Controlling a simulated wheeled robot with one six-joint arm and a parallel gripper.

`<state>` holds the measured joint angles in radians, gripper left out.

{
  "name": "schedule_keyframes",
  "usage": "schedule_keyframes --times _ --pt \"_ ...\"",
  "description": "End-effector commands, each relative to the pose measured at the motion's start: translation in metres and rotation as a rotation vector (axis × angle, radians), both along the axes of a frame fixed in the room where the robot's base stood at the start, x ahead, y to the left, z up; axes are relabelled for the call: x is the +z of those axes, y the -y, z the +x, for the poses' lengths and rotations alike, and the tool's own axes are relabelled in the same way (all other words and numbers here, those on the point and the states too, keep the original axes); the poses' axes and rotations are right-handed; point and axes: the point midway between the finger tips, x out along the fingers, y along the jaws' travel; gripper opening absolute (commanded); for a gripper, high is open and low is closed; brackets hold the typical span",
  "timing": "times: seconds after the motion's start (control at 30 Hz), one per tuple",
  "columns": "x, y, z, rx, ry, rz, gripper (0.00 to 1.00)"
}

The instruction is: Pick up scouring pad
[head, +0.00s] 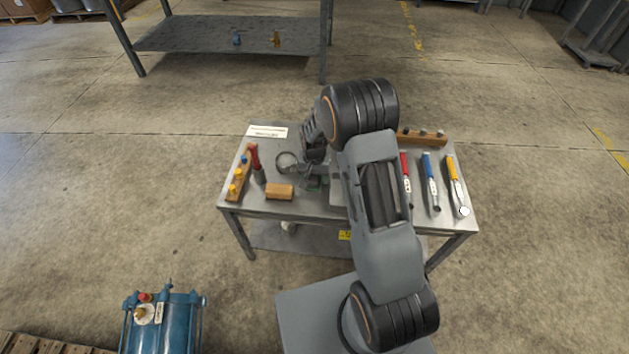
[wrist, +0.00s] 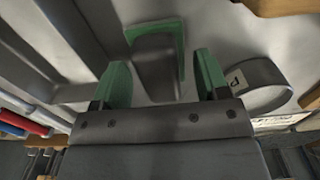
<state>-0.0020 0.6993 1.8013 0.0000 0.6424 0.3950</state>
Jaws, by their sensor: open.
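A green piece (wrist: 181,42), which looks like the scouring pad, shows in the wrist view on the pale tabletop, ahead of my gripper and roughly between its fingers. A dark grey shape covers its middle, so only its green edges show; I cannot tell whether that is a shadow or a part. In the head view a bit of green (head: 318,183) shows under my wrist, mostly hidden. In the head view my gripper is low over the workbench (head: 330,205), largely covered by my arm.
A grey ring (head: 287,162) with a label lies close by my gripper, near the right finger in the wrist view (wrist: 262,72). A wooden block (head: 279,191) and a red-handled tool (head: 256,163) lie left. Red, blue (head: 430,180) and yellow-handled tools lie right.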

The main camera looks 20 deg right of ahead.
Motion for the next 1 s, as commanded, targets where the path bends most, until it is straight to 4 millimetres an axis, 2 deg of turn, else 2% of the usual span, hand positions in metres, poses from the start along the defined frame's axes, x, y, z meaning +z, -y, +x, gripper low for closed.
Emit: schedule_keyframes --times 0.2,0.77,1.0 --pt "-0.0003 -0.0001 0.0005 0.0 0.002 0.0 0.67" --pt "-0.0001 -0.0003 0.0004 0.0 0.001 0.001 0.14" --pt "0.0006 -0.0001 0.0006 0.0 0.002 0.0 0.14"
